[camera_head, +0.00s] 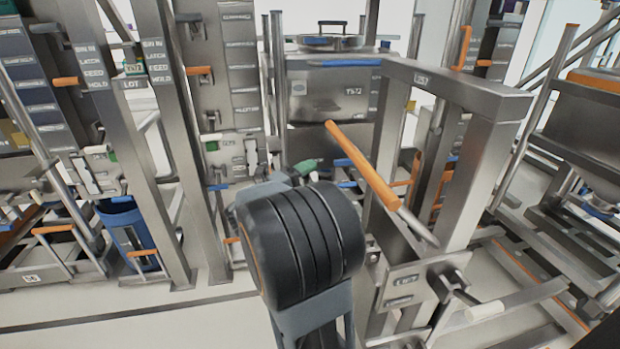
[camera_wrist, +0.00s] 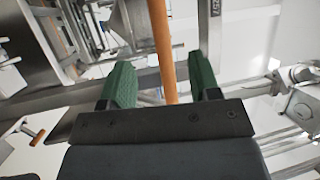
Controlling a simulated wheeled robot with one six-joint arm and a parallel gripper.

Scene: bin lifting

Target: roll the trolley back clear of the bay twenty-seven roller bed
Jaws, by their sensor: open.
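A steel bin (camera_head: 325,95) with a lid and a blue strip stands upright at the back centre in the head view. Which frame is the trolley, and where its roller bed lies, I cannot tell for certain. A sloping orange bar (camera_head: 362,163) rises in front of a labelled steel frame (camera_head: 455,88). My gripper (camera_head: 304,168) shows only as a bit of green beyond my dark wrist. In the wrist view, its two green fingers (camera_wrist: 162,78) are apart, with an orange bar (camera_wrist: 162,40) running between them. Whether either finger touches the bar is unclear.
Labelled steel posts (camera_head: 165,110) and a blue container (camera_head: 128,238) stand at the left. A second steel vessel (camera_head: 580,125) on a frame stands at the right. Low rails (camera_head: 535,262) cross the floor at the lower right. Pale floor (camera_head: 130,325) is open at the lower left.

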